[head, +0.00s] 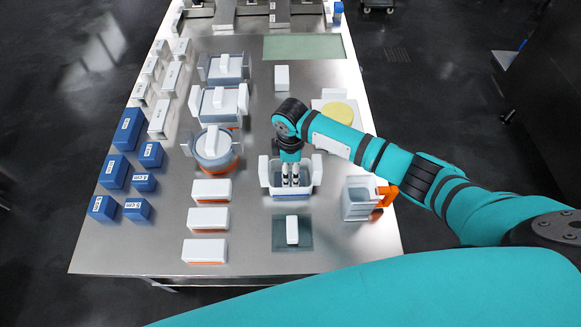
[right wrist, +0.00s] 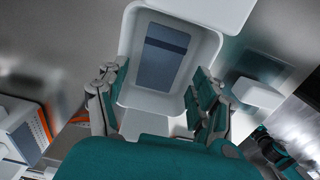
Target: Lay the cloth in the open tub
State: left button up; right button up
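The open tub (head: 305,187) is a white, blue-sided box with side handles near the middle of the table. In the right wrist view its white rim and inner wall (right wrist: 208,45) show. A flat blue-grey rectangle with a darker band (right wrist: 163,62) lies on its floor; it looks like the cloth, but I cannot tell it surely from the tub's bottom. My right gripper (head: 290,182) points down into the tub's mouth. In the right wrist view its fingers (right wrist: 158,97) stand apart with nothing visible between them. My left gripper is out of view.
Lidded tubs (head: 215,148) and white blocks (head: 208,218) stand left of the tub, with blue boxes (head: 114,171) beyond. A clear jug with an orange handle (head: 358,203) is at right. In front, a white block (head: 292,230) stands on a dark mat (head: 305,244).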

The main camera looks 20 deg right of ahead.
aim_at(291, 179)
jog(key=shift+s, duration=0.1)
notch_tip(291, 179, up, 13)
dwell(0.7)
jog(key=shift+d, duration=0.15)
